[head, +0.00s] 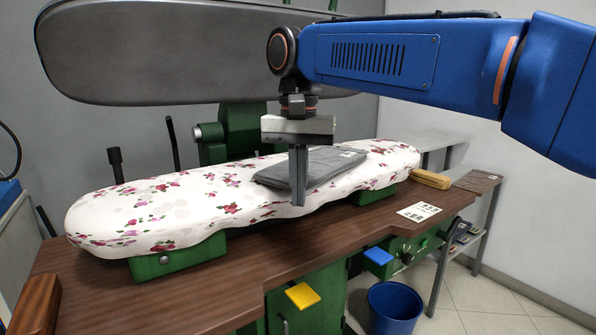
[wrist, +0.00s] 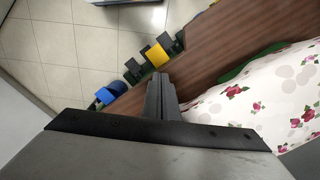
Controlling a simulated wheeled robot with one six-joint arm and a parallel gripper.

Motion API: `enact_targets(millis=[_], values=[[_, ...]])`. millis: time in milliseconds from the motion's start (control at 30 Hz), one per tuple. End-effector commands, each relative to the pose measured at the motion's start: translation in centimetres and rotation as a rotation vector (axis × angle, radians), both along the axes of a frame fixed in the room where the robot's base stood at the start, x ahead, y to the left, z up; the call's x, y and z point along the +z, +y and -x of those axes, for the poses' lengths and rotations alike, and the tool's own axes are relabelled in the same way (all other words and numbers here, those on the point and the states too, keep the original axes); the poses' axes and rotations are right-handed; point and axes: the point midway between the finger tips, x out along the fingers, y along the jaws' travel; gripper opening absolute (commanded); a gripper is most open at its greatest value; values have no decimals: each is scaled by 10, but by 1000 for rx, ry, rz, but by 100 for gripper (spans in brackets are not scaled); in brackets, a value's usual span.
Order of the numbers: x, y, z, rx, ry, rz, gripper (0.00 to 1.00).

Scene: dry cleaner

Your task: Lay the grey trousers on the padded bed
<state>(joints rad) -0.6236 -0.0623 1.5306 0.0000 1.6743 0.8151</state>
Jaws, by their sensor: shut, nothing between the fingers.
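The grey trousers (head: 325,165) lie folded flat on the padded bed (head: 150,205), right of its middle, with a small white tag at their right end. The bed has a white cover with pink and red flowers; it also shows in the wrist view (wrist: 260,100). My gripper (head: 298,203) points down in front of the trousers in the head view and hides part of them. Its fingers are together with nothing between them; they also show in the wrist view (wrist: 160,88). The trousers do not show in the wrist view.
A large grey upper press plate (head: 190,55) is raised behind the bed. The brown wooden table (head: 200,285) carries a brush (head: 430,179) and a printed card (head: 419,211) at the right. A blue bin (head: 394,308) and yellow (head: 301,296) and blue pedals (head: 378,256) are in front.

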Motion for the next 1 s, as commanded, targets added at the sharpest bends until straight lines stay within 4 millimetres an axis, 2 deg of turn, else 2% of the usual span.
enact_targets(millis=[167, 500, 1000], values=[[-21, 0, -1, -1, 0, 0, 0], [-19, -7, -34, -1, 0, 0, 0], [-19, -8, -41, 0, -1, -1, 0]])
